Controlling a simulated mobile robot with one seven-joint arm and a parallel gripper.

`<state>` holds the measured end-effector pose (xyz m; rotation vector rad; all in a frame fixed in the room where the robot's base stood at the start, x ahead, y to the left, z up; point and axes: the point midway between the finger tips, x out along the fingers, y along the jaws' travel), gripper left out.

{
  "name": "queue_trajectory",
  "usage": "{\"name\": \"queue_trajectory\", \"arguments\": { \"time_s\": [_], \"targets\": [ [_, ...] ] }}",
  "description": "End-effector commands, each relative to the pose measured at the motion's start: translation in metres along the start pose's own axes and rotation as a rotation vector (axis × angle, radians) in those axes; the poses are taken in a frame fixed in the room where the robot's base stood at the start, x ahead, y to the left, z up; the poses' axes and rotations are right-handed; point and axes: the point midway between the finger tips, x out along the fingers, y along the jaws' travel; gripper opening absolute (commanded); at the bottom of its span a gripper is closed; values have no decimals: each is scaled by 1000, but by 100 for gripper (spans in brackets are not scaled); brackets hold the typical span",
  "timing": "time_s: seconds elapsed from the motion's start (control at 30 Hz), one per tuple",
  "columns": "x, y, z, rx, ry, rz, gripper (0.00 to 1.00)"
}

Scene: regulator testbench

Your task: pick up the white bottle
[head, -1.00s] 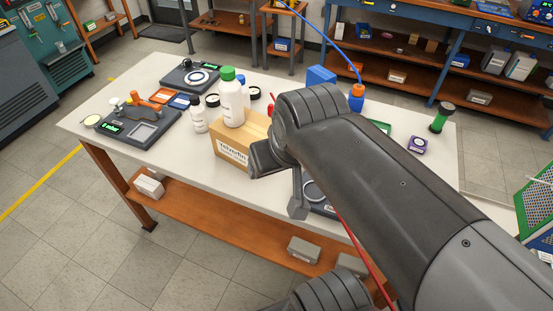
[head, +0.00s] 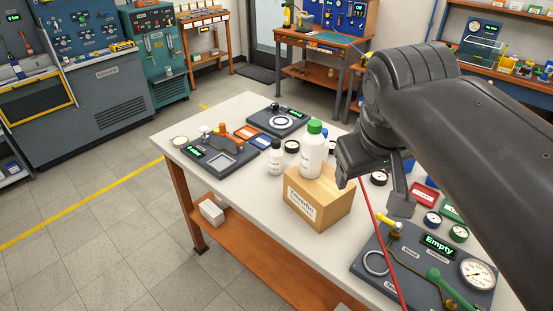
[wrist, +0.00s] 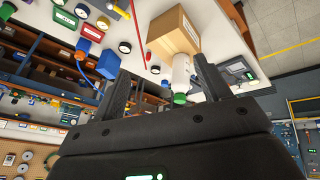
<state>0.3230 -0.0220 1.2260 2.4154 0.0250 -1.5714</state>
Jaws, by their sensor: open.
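A white bottle with a green cap (head: 312,152) appears to stand upright on top of a cardboard box (head: 318,203). A smaller white bottle with a dark cap (head: 276,158) stands on the table left of the box. My gripper (head: 372,195) is open and empty, to the right of the green-capped bottle, with one finger near the box's right side.
The table (head: 235,195) also holds a grey device with an orange clamp (head: 217,150), a ring device (head: 279,120) and a gauge panel (head: 425,265) reading "Empty". Bare tabletop lies left of the box.

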Motion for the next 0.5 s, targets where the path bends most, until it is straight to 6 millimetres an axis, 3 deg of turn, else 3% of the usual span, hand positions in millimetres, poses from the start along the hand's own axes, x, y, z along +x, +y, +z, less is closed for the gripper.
{"name": "queue_trajectory", "arguments": {
  "time_s": [0.3, 0.5],
  "targets": [
    [50, 36, -84, -651, -186, 309, 70],
    [76, 31, -156, -1105, -320, 538, 70]
  ]
}}
